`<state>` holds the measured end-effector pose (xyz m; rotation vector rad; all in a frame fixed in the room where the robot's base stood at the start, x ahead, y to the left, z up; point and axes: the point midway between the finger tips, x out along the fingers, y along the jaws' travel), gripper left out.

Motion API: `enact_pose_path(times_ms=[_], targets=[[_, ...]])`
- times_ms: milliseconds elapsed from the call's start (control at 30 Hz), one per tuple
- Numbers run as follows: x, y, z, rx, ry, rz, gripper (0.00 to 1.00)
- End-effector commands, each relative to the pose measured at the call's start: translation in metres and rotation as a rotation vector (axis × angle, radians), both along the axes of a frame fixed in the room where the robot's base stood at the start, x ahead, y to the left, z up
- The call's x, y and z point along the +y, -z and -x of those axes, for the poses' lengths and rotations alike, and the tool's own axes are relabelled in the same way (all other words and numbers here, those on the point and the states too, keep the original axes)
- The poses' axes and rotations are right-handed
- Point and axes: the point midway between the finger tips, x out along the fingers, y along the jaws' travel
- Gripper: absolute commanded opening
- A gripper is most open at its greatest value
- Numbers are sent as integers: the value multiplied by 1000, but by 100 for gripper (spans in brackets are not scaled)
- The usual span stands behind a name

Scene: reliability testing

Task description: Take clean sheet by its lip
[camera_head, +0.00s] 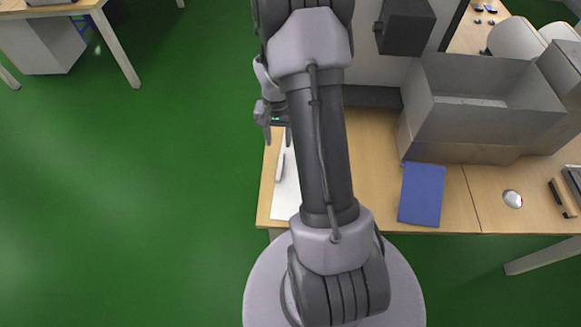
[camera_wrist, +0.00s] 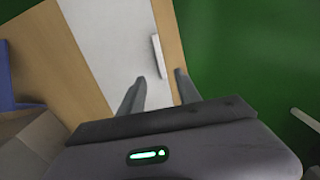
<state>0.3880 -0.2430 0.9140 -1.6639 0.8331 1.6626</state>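A white sheet (camera_head: 287,195) lies flat near the left edge of the wooden table, partly hidden by my arm. It also shows in the wrist view (camera_wrist: 100,40). A narrow raised white lip (camera_wrist: 158,56) stands along its right side in the wrist view; the lip also shows in the head view (camera_head: 281,165). My gripper (camera_wrist: 160,76) is open, its two grey fingers apart and empty. The near end of the lip lines up with the gap between the fingertips. I cannot tell the remaining height. In the head view my gripper (camera_head: 276,135) is over the table's left edge.
A blue flat item (camera_head: 421,194) lies right of my arm. A large grey open box (camera_head: 455,135) stands behind it. A white mouse-like object (camera_head: 512,199) lies farther right. Green floor (camera_head: 130,200) is clear left of the table (camera_head: 375,150).

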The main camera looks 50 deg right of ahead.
Motion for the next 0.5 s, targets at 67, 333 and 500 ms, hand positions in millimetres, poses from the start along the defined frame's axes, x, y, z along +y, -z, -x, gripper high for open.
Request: enact_pose_path(times_ms=[67, 333, 500], targets=[[1, 31, 1, 3, -2, -2, 40], [1, 76, 0, 0, -2, 0, 40], [1, 99, 2, 1, -2, -1, 40]])
